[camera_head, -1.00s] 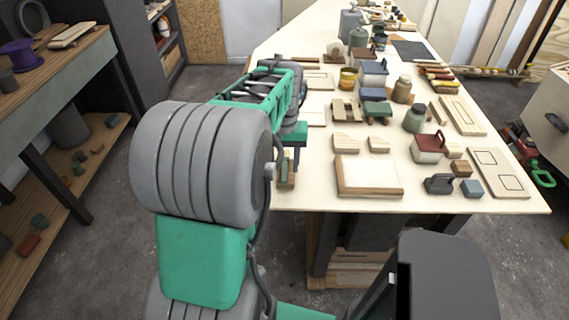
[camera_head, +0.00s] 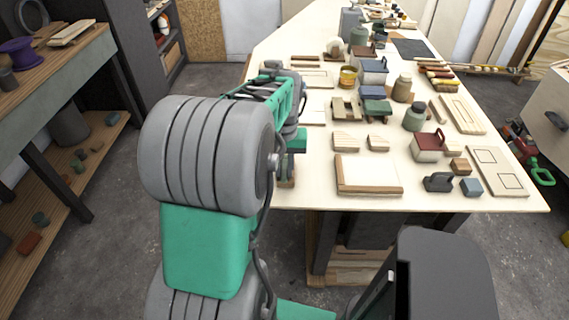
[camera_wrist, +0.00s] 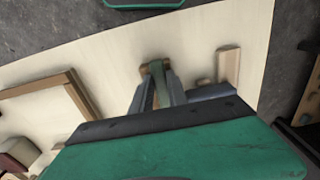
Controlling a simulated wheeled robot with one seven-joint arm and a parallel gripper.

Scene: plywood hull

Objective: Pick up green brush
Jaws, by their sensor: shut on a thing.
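In the wrist view my gripper (camera_wrist: 157,90) is shut on the green brush (camera_wrist: 159,78). The brush shows as a narrow green strip with brown at its far end, held between the two grey fingers. The pale tabletop lies behind it; I cannot tell whether the brush still touches it. In the head view my arm reaches along the left edge of the worktable (camera_head: 320,195) and hides most of the gripper and the brush.
A light wood block (camera_wrist: 228,66) stands close to the right of my fingers. A wood-edged tray (camera_head: 368,175) lies right of the arm, with several jars, boxes and blocks beyond. A side shelf bench (camera_head: 85,60) stands at the left.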

